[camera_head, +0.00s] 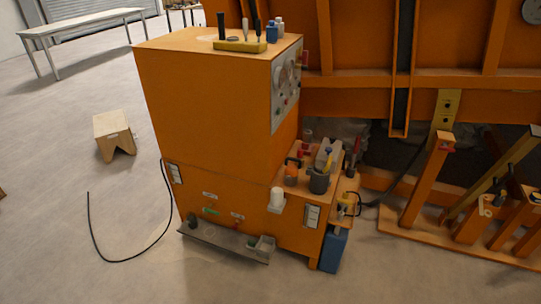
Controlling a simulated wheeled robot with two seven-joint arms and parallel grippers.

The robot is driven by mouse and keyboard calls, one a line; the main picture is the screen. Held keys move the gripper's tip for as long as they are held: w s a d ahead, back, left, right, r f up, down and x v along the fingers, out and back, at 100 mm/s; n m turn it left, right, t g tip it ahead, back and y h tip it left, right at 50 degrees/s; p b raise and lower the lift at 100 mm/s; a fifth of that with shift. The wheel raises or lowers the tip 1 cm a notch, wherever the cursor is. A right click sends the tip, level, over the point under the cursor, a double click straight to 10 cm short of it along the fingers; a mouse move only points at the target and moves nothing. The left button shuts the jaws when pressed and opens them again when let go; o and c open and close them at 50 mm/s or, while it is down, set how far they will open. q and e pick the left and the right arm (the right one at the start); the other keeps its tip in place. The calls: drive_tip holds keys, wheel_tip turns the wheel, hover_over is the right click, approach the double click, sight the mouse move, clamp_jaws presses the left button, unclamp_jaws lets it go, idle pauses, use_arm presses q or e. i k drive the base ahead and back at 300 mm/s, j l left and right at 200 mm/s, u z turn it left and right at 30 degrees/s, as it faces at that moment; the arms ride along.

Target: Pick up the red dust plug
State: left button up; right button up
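I cannot tell for sure which red item is the red dust plug. A small red piece (237,216) shows low on the front of the orange cabinet (200,100), right of a green piece. Another red item (305,149) sits among things on the cabinet's side shelf (290,180). A small dark red patch (445,148) shows on top of an orange post at the right. All are too small to make out in detail. Neither of my grippers is in view.
A grey ledge (215,240) runs along the cabinet's foot, with a small grey box at its right end. A black hose (125,260) curves over the floor at left. A wooden stool (113,128) and a white table (85,22) stand farther back.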

sight(300, 151)
drive_tip(key=i+l+u, duration=0.35)
drive_tip(key=l+u, duration=0.15)
drive_tip(key=i+l+u, duration=0.25)
drive_tip(key=l, duration=0.25)
drive_tip(key=l+u, duration=0.25)
drive_tip(key=l, duration=0.1)
